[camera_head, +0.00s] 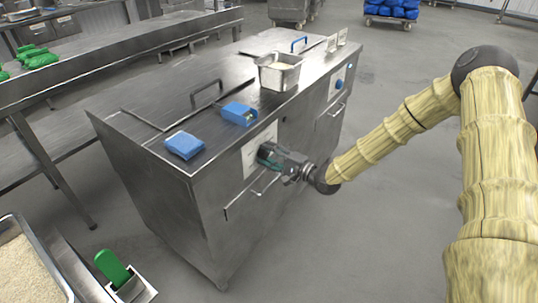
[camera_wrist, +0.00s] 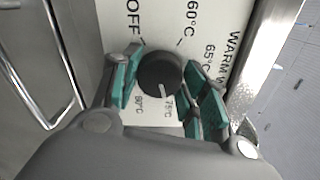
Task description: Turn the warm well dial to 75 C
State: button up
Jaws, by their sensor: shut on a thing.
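The warm well dial (camera_wrist: 158,75) is a round dark knob on a white label plate (camera_wrist: 205,12), which carries OFF, 60°C, 65°C, 75°C and a mark that looks like 80°C. The dial's white pointer line is at its lower edge and points down and slightly right, close to the 75°C mark. My gripper (camera_wrist: 160,88) is shut on the dial, with its teal finger pads on either side of it. In the head view my gripper (camera_head: 267,154) is at the front of the steel counter and hides the dial.
On the steel counter (camera_head: 150,105) are two blue items (camera_head: 184,145) (camera_head: 239,113) and a steel pan (camera_head: 279,71). A handle (camera_head: 262,187) sits below my gripper. A blue knob (camera_head: 339,84) is farther along the front. A rice tray (camera_head: 22,262) is lower left.

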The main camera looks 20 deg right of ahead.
jog(key=shift+w+d+r, duration=0.1)
dwell(0.3)
jog(key=o, duration=1.1)
jog(key=shift+c, duration=0.2)
jog(key=v, duration=1.2)
